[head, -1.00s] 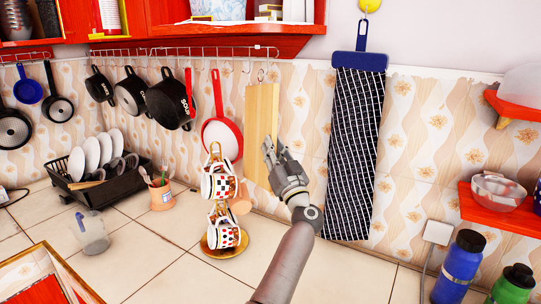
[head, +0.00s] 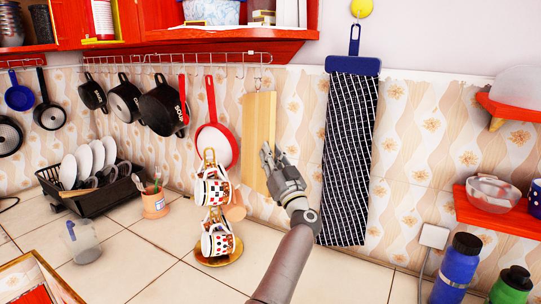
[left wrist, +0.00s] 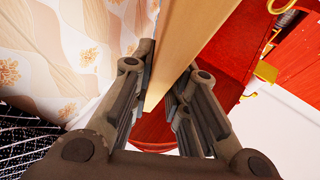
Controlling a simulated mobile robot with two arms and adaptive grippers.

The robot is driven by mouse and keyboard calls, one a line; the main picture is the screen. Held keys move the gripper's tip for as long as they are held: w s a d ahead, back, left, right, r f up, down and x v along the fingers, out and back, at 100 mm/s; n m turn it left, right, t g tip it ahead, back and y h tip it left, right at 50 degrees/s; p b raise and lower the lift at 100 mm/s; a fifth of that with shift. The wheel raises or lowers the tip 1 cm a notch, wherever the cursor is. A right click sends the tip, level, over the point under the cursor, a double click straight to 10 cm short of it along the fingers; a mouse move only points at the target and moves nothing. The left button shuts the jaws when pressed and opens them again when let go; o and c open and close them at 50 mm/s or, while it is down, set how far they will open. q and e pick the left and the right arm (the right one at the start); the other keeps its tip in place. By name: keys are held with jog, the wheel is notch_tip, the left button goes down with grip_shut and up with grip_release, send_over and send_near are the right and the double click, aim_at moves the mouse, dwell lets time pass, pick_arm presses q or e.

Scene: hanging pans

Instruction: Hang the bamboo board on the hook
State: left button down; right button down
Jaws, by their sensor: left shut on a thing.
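The bamboo board (head: 260,125) is a pale wooden plank, upright close to the tiled wall in the head view. Its top edge is just under a small metal hook (head: 257,84) on the wire rail; I cannot tell whether the hook goes through it. My left gripper (head: 268,153) is at the board's right edge, below its middle. In the left wrist view the board (left wrist: 193,38) runs between the two fingers of the left gripper (left wrist: 163,78), which are shut on its edge. My right gripper is not in view.
A red pan (head: 214,142) hangs left of the board, and a patterned dark cloth (head: 349,160) hangs to its right. A cup stand (head: 216,259) with cups is on the counter below. A dish rack (head: 92,197) is at left. Red shelves (head: 500,214) are at right.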

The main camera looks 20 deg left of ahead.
pick_arm(q)
jog(key=shift+r, duration=0.15)
jog(key=c, duration=1.3)
grip_release()
jog(key=shift+s, duration=0.1)
jog(key=shift+f, duration=0.25)
jog(key=shift+v, duration=3.95)
